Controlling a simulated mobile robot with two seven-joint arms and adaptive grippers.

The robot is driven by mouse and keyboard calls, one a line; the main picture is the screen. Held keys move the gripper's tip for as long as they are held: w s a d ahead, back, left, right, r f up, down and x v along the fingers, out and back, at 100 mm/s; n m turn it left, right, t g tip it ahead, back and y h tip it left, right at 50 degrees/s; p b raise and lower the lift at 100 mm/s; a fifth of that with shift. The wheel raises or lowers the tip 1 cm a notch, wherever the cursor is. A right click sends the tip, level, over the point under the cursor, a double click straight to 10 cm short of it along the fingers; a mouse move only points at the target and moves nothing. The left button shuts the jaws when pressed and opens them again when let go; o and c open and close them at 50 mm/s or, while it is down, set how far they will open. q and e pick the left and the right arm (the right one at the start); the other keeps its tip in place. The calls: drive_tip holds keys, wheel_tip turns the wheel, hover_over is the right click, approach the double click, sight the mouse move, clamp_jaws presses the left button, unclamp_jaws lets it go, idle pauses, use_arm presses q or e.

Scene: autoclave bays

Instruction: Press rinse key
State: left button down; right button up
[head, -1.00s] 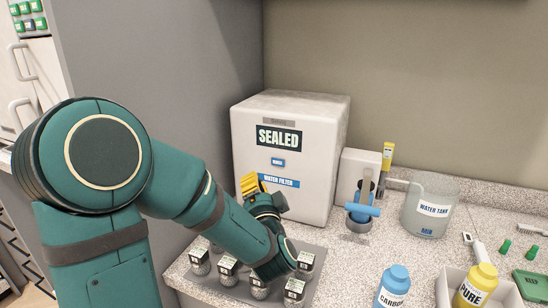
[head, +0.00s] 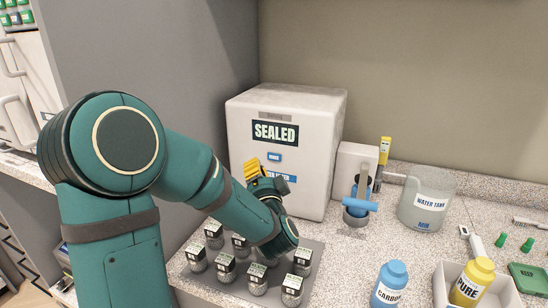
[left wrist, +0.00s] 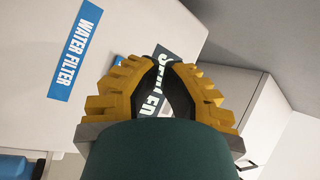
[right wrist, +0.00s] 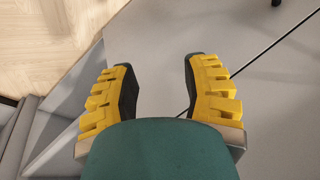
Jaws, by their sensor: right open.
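The rinse key (head: 274,157) is a small blue plate on the front of the white box, between the SEALED sign (head: 275,133) and the blue WATER FILTER label (head: 285,178). My left gripper (head: 251,167) is in front of the box, just left of and slightly below the key, covering part of the label. Contact with the box cannot be told. My right gripper (right wrist: 158,60) is open and empty, seen only in its wrist view.
Several small labelled jars (head: 257,280) stand on a grey mat below my left arm. Right of the box are a blue-handled device (head: 358,208) and the water tank (head: 428,205). Carbon (head: 390,286) and Pure (head: 472,282) bottles are at the front right.

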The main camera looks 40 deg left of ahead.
sight(264, 149)
use_arm(q)
drive_tip(key=shift+w+a, duration=0.3)
drive_tip(key=shift+w, duration=0.55)
drive_tip(key=shift+w+a, duration=0.25)
drive_tip(key=shift+w, duration=0.55)
drive_tip(key=shift+w+a, duration=0.3)
drive_tip(key=shift+w, duration=0.55)
drive_tip(key=shift+w, duration=0.15)
drive_tip(key=shift+w+a, duration=0.1)
drive_tip(key=shift+w, duration=0.2)
drive_tip(key=shift+w+a, duration=0.1)
drive_tip(key=shift+w, duration=0.25)
idle(0.5)
drive_tip(key=shift+s+d, duration=0.25)
drive_tip(key=shift+s, duration=0.55)
drive_tip(key=s, duration=0.1)
drive_tip(key=s+d, duration=0.1)
drive_tip(key=s, duration=0.2)
drive_tip(key=shift+s+d, duration=0.25)
drive_tip(key=shift+s, duration=0.1)
